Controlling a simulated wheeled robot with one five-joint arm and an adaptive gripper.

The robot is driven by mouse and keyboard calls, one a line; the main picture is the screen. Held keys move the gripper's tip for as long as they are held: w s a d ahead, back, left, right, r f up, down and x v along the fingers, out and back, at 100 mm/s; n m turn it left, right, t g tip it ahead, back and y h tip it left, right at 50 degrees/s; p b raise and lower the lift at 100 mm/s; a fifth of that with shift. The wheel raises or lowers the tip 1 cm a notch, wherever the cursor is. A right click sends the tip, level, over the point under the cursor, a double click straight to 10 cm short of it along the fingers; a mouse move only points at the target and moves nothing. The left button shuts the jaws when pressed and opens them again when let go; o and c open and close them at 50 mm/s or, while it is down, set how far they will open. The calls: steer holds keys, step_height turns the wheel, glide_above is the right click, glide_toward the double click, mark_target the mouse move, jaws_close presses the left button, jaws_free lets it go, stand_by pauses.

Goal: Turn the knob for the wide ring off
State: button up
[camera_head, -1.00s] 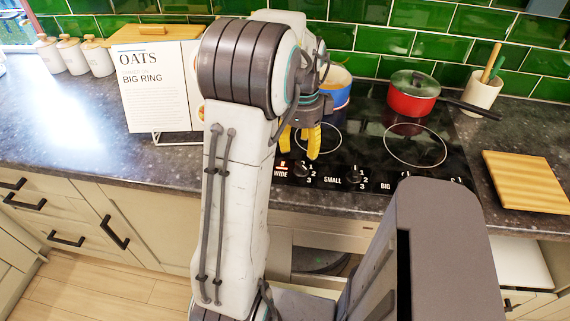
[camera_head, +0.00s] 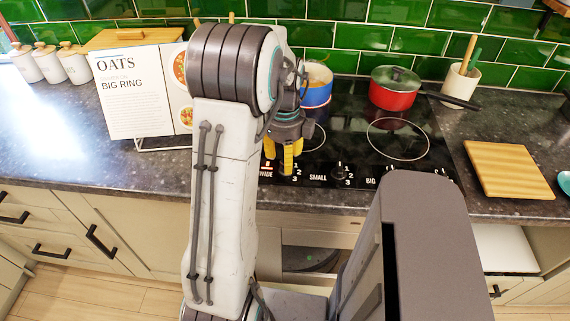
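The black knob for the wide ring (camera_head: 284,174) is on the hob's front strip, just right of the label WIDE. It is small and partly covered by my gripper, so its pointer setting cannot be read. My gripper (camera_head: 282,158) points down over it. Its yellow fingers show a gap between them and look open. The fingertips overlap the knob in the picture; whether they touch it is unclear. The black hob (camera_head: 345,140) lies beyond, with its left ring partly hidden by my gripper.
The SMALL knob (camera_head: 339,172) is close on the right. A blue pot (camera_head: 316,92) and a lidded red pot (camera_head: 394,97) stand at the hob's back. A recipe stand (camera_head: 135,95) is left; a wooden board (camera_head: 508,170) lies right. My arm hides some counter.

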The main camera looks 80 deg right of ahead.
steer(key=shift+f, duration=1.5)
steer(key=shift+c, duration=0.2)
jaws_close()
